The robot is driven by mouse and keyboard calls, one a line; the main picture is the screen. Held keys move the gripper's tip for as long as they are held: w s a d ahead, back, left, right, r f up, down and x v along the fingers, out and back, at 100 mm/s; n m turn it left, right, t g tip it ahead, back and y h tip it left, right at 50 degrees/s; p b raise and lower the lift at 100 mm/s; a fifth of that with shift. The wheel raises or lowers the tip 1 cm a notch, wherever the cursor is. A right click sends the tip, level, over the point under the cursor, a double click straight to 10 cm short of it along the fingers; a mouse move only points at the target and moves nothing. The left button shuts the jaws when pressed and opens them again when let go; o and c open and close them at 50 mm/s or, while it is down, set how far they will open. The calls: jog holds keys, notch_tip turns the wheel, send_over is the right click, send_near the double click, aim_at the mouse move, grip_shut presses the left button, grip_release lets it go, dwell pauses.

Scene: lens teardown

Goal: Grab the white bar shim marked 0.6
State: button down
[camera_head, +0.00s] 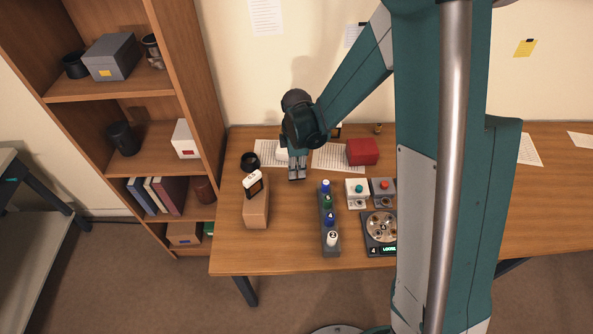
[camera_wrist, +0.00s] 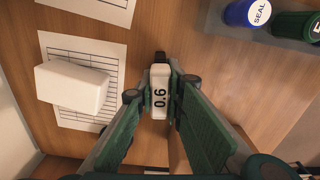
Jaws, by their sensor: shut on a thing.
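The white bar shim (camera_wrist: 160,95) marked 0.6 is between the fingers of my gripper (camera_wrist: 160,98) in the wrist view, its label facing the camera. The fingers are shut on its two long sides. A small dark piece shows at its far end. In the head view my gripper (camera_head: 297,172) points down over the table, left of the red box. I cannot make out the shim there. Whether it touches the table is unclear.
A plain white block (camera_wrist: 72,88) lies on paper left of my gripper. A rack (camera_head: 330,243) of several bottles stands to the right, with button boxes and a round dial tray beyond. A wooden block (camera_head: 256,211), black ring (camera_head: 250,161) and red box (camera_head: 362,151) are nearby.

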jog(key=shift+r+p, duration=0.5)
jog(key=shift+r, duration=4.25)
